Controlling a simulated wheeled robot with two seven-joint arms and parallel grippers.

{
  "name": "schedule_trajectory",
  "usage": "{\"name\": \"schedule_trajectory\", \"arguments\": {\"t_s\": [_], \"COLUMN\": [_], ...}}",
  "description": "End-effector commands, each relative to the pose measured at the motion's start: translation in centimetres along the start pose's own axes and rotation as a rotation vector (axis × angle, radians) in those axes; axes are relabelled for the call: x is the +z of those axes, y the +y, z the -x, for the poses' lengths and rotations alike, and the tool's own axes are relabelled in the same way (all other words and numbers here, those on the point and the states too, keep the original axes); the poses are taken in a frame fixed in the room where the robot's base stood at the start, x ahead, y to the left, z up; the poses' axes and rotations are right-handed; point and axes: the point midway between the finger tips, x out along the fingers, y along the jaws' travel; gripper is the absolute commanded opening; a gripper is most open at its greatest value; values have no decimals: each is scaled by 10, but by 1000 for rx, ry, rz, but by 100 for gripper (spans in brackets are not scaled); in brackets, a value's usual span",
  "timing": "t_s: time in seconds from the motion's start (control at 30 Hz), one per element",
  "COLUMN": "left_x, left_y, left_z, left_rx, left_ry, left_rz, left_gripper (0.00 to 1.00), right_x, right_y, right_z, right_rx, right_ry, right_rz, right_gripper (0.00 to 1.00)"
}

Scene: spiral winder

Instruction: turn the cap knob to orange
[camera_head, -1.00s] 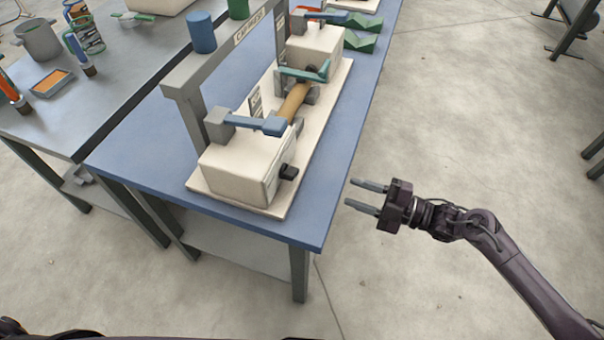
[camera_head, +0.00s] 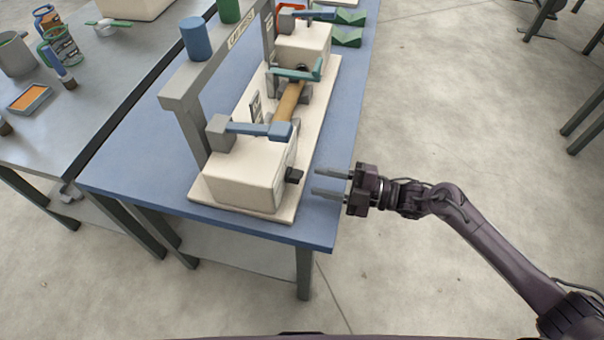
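A small black knob (camera_head: 294,175) sticks out from the right-hand face of the near cream block (camera_head: 240,178) of the winder. I cannot read a colour setting on it. My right gripper (camera_head: 316,182) is open and empty, with its two grey fingers pointing left at the knob. The fingertips are over the blue table's (camera_head: 130,170) right edge, a short gap from the knob. A grey press frame with a lettered sign (camera_head: 243,33) stands behind the block, carrying a blue cylinder (camera_head: 196,38) and a green cylinder (camera_head: 229,10). My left gripper is not in view.
A blue lever (camera_head: 258,129) lies across the near block, beside a tan roll (camera_head: 288,101) and a teal lever (camera_head: 297,73). A grey table (camera_head: 95,85) at left holds cans and an orange tray (camera_head: 28,98).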

Motion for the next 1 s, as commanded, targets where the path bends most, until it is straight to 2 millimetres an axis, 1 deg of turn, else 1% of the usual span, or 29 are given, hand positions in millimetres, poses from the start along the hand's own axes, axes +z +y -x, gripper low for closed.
{"name": "schedule_trajectory", "arguments": {"t_s": [0.03, 0.1, 0.2, 0.3, 0.43, 0.63, 0.67, 0.93, 1.0], "left_x": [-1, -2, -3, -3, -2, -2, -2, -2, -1], "left_y": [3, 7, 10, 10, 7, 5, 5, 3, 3], "left_z": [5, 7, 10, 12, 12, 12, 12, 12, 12], "left_rx": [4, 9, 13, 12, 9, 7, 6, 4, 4], "left_ry": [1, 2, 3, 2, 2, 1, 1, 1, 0], "left_rz": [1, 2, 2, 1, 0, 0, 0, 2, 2], "left_gripper": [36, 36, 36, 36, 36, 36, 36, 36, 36], "right_x": [-2, -2, -1, 0, 0, 0, 0, 0, 0], "right_y": [3, 3, 2, 1, 0, 0, 0, 0, 0], "right_z": [-10, -22, -35, -44, -48, -49, -49, -48, -48], "right_rx": [3, 3, 2, 2, 0, 0, 0, 0, 0], "right_ry": [2, 2, 1, 0, -1, -1, -1, -1, -1], "right_rz": [-1, 0, 0, -1, 1, 1, 1, 0, 0], "right_gripper": [36, 36, 36, 36, 36, 36, 35, 0, 0]}}
